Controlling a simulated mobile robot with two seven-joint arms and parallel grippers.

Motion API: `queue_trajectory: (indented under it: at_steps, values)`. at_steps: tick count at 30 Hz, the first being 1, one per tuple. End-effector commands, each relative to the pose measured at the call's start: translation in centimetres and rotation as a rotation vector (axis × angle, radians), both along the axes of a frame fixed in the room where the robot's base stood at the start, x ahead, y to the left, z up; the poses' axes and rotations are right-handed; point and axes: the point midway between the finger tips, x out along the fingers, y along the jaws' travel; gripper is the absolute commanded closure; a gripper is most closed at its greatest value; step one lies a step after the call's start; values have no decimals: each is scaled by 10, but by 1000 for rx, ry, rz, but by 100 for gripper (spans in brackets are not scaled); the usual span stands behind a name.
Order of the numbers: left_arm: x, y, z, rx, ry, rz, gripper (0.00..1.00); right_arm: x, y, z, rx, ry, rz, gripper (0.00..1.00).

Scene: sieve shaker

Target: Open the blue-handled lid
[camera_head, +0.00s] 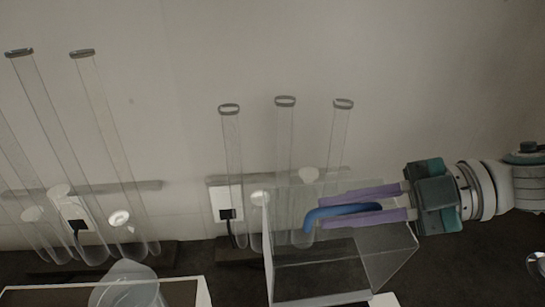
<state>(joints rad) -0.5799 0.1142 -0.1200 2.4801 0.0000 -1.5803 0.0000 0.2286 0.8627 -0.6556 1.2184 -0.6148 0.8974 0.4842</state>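The blue handle (343,212) belongs to the lid of a clear box (393,249) at the lower right of the head view. My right gripper (321,211) reaches in from the right with its two purple fingers along the two sides of the handle. The fingers stand apart by about the handle's thickness and look closed on it. The handle's curved left end sticks out past the fingertips. The lid's panel is see-through, so its exact angle is hard to tell. My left gripper is not in view.
Several tall clear tubes with grey rims, such as one tube (232,150), stand along the wall behind the box. A clear beaker-like vessel (128,286) is at the bottom left, by a white-edged tray (204,291). The dark counter (462,262) right of the box is largely clear.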

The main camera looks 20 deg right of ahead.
Motion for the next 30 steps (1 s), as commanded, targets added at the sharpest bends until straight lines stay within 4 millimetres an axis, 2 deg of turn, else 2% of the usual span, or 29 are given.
queue_trajectory:
  at_steps: [1, 7, 16, 20, 30]
  values:
    - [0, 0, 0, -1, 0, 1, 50, -1, 1, -1, 0, 2, 2, 77]
    - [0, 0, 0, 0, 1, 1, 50, 0, 0, 0, 0, 1, 0, 55]
    - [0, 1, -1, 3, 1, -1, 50, -1, -3, 0, -1, 1, -2, 55]
    - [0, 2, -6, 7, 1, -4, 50, -9, -17, 3, -4, 3, -2, 55]
    - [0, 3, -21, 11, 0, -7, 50, -38, -72, 22, -4, 4, -1, 55]
